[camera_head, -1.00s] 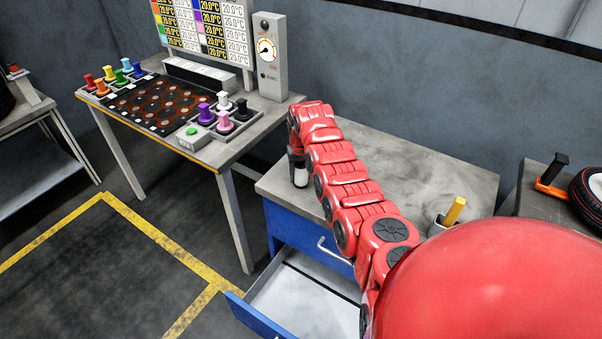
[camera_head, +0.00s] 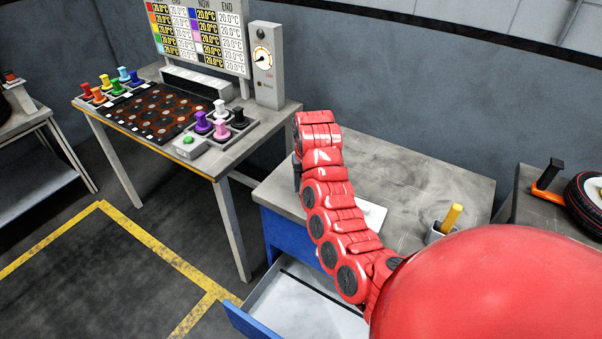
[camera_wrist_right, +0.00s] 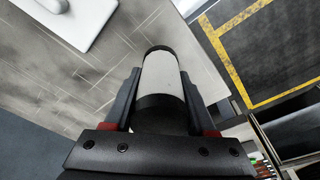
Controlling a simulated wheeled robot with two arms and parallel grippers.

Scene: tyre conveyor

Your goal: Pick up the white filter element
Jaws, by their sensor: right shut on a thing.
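The white filter element (camera_wrist_right: 162,75) is a white cylinder with black ends. In the right wrist view it lies between the two dark fingers of my right gripper (camera_wrist_right: 160,95), which is shut on it. In the head view the red arm hides the filter element, and only a dark bit of my right gripper (camera_head: 297,173) shows at the left edge of the grey workbench top (camera_head: 420,180). I cannot tell whether the filter element touches the bench top. My left gripper is not in view.
A white flat object (camera_head: 371,214) lies on the bench behind my arm. A grey holder with a yellow item (camera_head: 452,217) stands to the right. An open drawer (camera_head: 305,307) juts out below. A table with coloured knobs (camera_head: 165,105) stands at the left.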

